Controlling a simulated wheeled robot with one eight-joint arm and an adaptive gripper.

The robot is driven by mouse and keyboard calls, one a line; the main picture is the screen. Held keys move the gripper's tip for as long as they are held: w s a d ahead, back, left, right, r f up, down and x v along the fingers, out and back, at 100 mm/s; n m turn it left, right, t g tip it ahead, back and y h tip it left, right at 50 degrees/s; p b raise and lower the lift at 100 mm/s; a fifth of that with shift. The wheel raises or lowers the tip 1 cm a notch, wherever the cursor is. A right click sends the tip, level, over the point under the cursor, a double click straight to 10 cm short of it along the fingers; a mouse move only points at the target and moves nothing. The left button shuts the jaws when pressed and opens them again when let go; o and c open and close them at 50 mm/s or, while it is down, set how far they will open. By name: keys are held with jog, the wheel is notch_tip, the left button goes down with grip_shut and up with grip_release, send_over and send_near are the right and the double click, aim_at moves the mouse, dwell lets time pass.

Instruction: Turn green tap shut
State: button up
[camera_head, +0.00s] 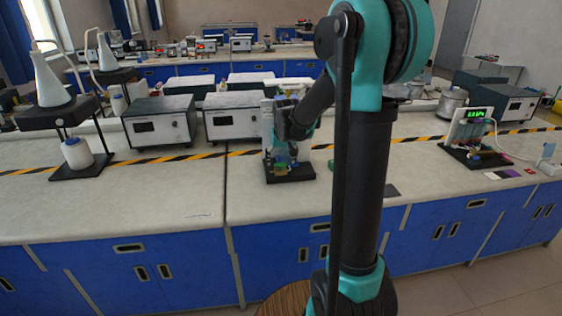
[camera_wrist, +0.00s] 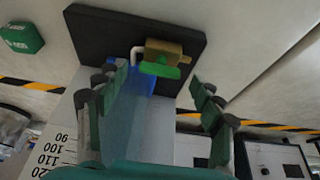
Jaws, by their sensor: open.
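The green tap handle (camera_wrist: 160,70) shows in the wrist view, on a brass tap body (camera_wrist: 166,52) near a black base plate (camera_wrist: 110,35). A bent white spout and something blue are close beside it. My gripper (camera_wrist: 165,90) is open, with one finger on each side of the tap in the picture; I see no contact. A scale with numbers (camera_wrist: 60,155) stands at the lower left of that view. In the head view the black base (camera_head: 291,172) stands on the bench and my gripper (camera_head: 284,150) is over it, small and partly blending with the apparatus.
A green box (camera_wrist: 22,38) lies at the upper left in the wrist view. White instrument boxes (camera_head: 160,125) stand behind the yellow-black tape (camera_head: 190,156). A similar stand with a green display (camera_head: 474,140) is at right. The bench front is mostly clear.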

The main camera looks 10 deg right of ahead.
jog(key=shift+w+f, duration=0.15)
jog(key=shift+f, duration=0.25)
jog(key=c, duration=1.2)
jog(key=shift+o, duration=0.2)
